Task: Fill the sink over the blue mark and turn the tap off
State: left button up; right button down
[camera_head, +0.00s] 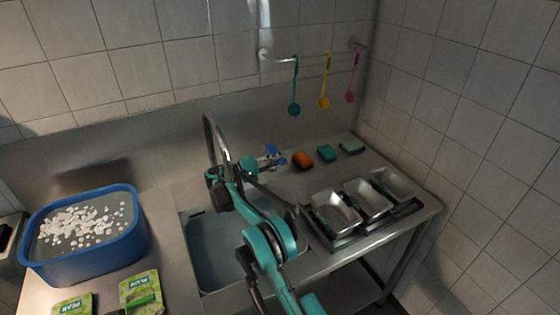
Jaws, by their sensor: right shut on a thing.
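The steel sink (212,262) is set in the counter at the middle. Its inside looks smooth and blue-grey; I cannot tell the water level or make out a blue mark. The tap (209,124) has a tall curved metal spout behind the sink. My right arm crosses the sink from the lower right, and my right gripper (236,174) is at the lower part of the tap. It is shut on what seems to be the tap handle, mostly hidden behind the gripper. No stream of water can be made out. My left gripper is not in view.
A blue tub (135,240) of white pieces stands left, with green packets (141,291) in front. Right of the sink are metal trays (336,212) in a rack. Sponges (327,153) and a small blue item (271,151) lie behind. Coloured utensils (324,102) hang from a rail.

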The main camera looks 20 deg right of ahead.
jog(key=shift+a, duration=0.1)
jog(key=c, duration=1.4)
grip_release()
jog(key=shift+c, duration=0.2)
jog(key=shift+a, duration=0.1)
jog(key=a, duration=1.1)
jog(key=shift+s+a, duration=0.4)
jog(key=shift+s, duration=0.05)
